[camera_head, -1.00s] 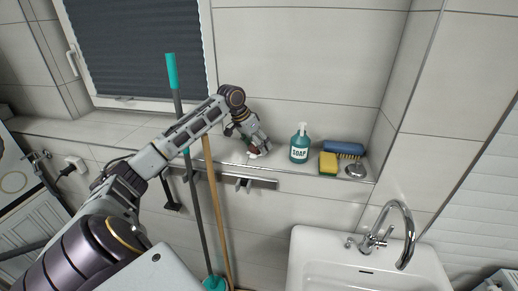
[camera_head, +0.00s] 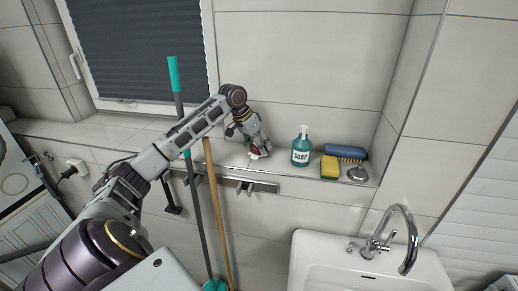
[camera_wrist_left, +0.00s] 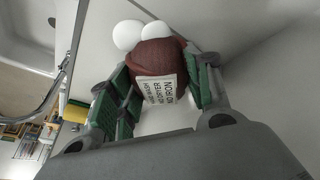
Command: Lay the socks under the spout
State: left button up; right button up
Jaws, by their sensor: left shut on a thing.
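My left gripper (camera_head: 257,152) is over the tiled ledge below the window, left of the soap bottle. In the left wrist view, its green-padded fingers (camera_wrist_left: 160,92) are on both sides of a dark red rolled bundle of socks (camera_wrist_left: 153,54) with a white printed label and white rounded ends. In the head view the gripper mostly hides the socks; only a small reddish and white bit shows. The chrome spout (camera_head: 405,225) arches over the white sink (camera_head: 330,255) at the lower right, well away from the socks. My right gripper is not in view.
On the ledge (camera_head: 105,140) are a teal soap bottle (camera_head: 301,152), a yellow sponge (camera_head: 329,168), a blue brush (camera_head: 345,152) and a round metal piece (camera_head: 357,174). A teal-topped handle (camera_head: 174,75) and a wooden handle (camera_head: 217,215) stand by a wall rail (camera_head: 230,181).

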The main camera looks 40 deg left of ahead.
pick_arm(q)
jog(key=shift+r+b, duration=0.4)
jog(key=shift+r, duration=3.9)
jog(key=shift+s, duration=0.1)
